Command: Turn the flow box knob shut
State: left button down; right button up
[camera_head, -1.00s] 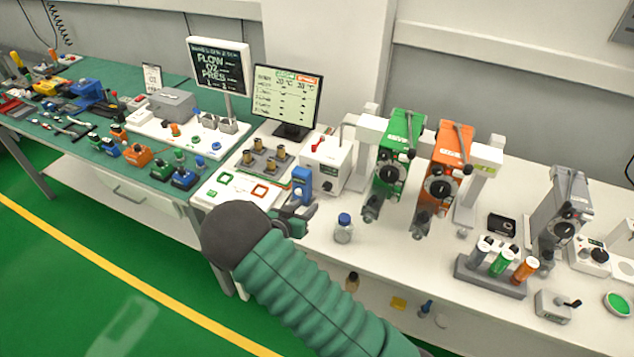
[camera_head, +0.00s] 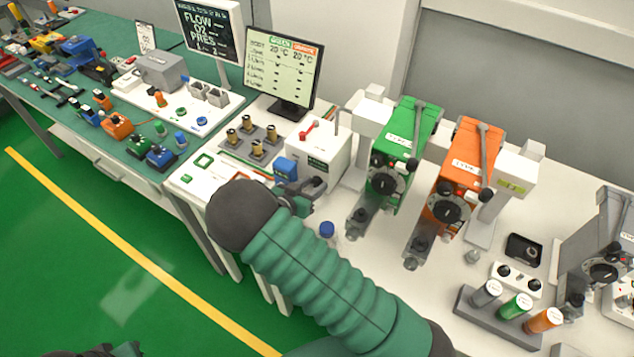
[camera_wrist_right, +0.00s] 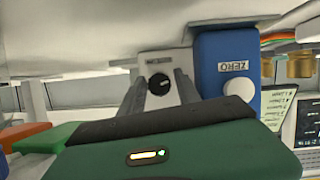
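The white flow box (camera_head: 323,143) stands on the white bench beside the monitor, with a red lever on top. Its black round knob (camera_wrist_right: 159,84) shows in the right wrist view on the white front face. My right gripper (camera_wrist_right: 158,92) points at that face with its two fingers apart, and the knob appears in the gap between them. I cannot tell whether the fingers touch it. In the head view the right gripper (camera_head: 305,194) is in front of the box and hides the knob. A dark part of my left arm (camera_head: 100,350) shows at the bottom left edge; its fingers are not clear.
A blue block marked ZERO (camera_wrist_right: 228,65) stands close beside the right fingers; it also shows in the head view (camera_head: 286,168). Green (camera_head: 400,150) and orange (camera_head: 462,165) vaporizers stand to the right.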

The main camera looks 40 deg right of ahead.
jog(key=shift+s+r, duration=0.1)
jog(key=shift+r, duration=0.05)
jog(key=shift+a+r, duration=0.1)
jog(key=shift+a, duration=0.1)
jog(key=shift+c, duration=1.2)
jog(key=shift+a, duration=0.15)
grip_shut()
pick_arm(q)
jog(key=shift+s+a, duration=0.25)
jog(key=shift+a, duration=0.15)
jog(key=shift+f, duration=0.15)
